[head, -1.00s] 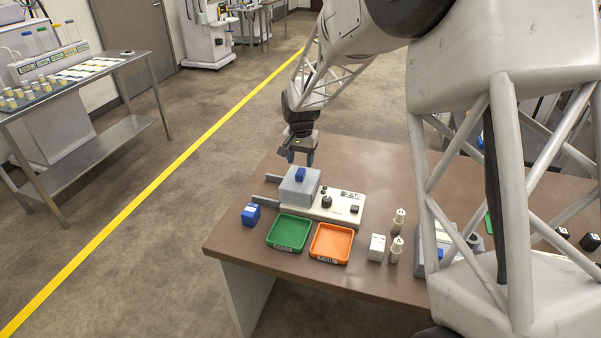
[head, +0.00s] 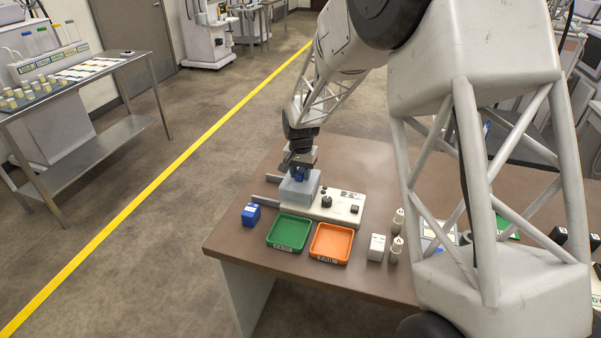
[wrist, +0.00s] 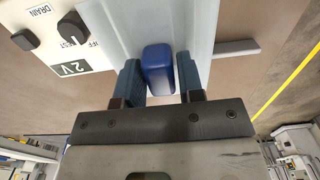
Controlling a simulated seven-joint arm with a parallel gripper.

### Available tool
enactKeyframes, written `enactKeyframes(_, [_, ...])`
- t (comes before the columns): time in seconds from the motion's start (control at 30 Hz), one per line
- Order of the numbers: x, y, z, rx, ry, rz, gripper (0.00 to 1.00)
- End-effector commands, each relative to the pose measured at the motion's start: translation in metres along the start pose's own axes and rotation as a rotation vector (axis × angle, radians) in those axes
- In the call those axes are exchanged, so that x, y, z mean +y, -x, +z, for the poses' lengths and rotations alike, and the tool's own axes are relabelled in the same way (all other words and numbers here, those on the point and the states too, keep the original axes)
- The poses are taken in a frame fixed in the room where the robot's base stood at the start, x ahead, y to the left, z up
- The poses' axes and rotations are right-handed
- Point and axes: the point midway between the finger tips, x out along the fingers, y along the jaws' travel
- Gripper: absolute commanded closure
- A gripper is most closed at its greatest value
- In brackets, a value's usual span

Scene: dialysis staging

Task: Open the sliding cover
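The sliding cover (head: 297,194) is a pale grey-blue block on the left part of a white panel unit, with a blue handle (wrist: 158,68) on top. My gripper (head: 299,174) is down over the cover. In the wrist view, its two blue-grey fingers (wrist: 160,78) stand on either side of the handle, very close to it. Narrow gaps seem to show beside the handle, so the fingers look open around it, not clamped. The cover hides what lies under it.
Two grey rails (wrist: 237,48) stick out to the left of the cover. The white panel (head: 340,206) with black knobs lies to its right. A green tray (head: 289,232), an orange tray (head: 331,243) and a blue block (head: 251,215) stand in front. White bottles stand at right.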

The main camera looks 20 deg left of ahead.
Motion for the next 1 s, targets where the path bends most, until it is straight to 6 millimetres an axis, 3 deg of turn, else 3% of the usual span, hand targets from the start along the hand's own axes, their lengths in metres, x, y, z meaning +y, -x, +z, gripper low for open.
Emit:
enactKeyframes(0.03, [0.000,0.000,0.000,0.000,0.000,0.000,0.73])
enactKeyframes(0.2, [0.000,0.000,0.000,0.000,0.000,0.000,0.99])
enactKeyframes(0.23, [0.000,0.000,0.000,0.000,0.000,0.000,1.00])
enactKeyframes(0.43, [-0.002,0.000,0.000,0.000,0.000,0.000,1.00])
enactKeyframes(0.57, [-0.014,0.000,0.000,0.001,0.002,-0.001,1.00])
enactKeyframes(1.0, [-0.096,0.000,0.000,0.001,0.001,-0.001,1.00])
